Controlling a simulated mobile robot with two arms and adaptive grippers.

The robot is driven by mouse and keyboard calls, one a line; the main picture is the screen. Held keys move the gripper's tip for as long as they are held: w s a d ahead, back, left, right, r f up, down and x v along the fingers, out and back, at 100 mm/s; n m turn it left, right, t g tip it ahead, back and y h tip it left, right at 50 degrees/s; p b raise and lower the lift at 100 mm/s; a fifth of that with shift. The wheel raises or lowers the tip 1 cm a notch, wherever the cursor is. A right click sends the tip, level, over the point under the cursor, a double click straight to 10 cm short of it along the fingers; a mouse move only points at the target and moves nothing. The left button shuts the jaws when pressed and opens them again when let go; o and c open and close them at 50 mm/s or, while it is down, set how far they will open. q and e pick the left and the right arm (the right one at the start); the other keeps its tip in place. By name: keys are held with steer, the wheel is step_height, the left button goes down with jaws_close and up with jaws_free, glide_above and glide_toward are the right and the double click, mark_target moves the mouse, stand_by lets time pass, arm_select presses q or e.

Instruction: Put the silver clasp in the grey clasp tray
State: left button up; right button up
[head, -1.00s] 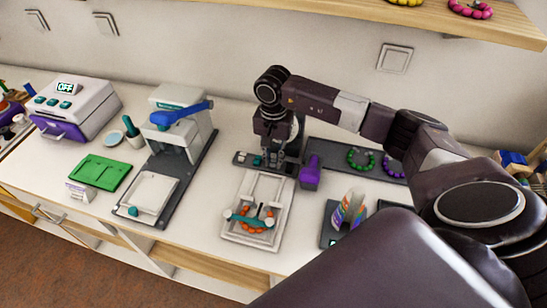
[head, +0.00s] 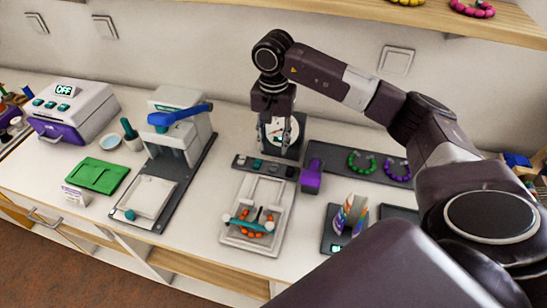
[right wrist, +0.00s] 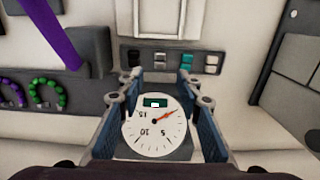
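The dark grey clasp tray (head: 266,173) lies behind the white bead board; it also shows in the right wrist view (right wrist: 172,72). Its row of compartments holds small dark, silver-grey, teal and pale pieces. A silver-grey piece, seemingly the silver clasp (right wrist: 160,57), lies in one of the middle compartments. My right gripper (head: 272,112) hangs above and behind the tray, pointing down. In the right wrist view its fingers (right wrist: 158,84) are spread apart with nothing between them. The silver piece is small, so its exact seating is unclear. My left gripper is out of view.
A round dial scale (head: 281,131) stands just behind the tray, below my right gripper. The white bead board (head: 231,236) with orange beads is in front. A purple-handled tool (head: 311,177) is at the right. A press (head: 183,125) stands left.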

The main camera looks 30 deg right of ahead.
steer(key=shift+r, duration=2.05)
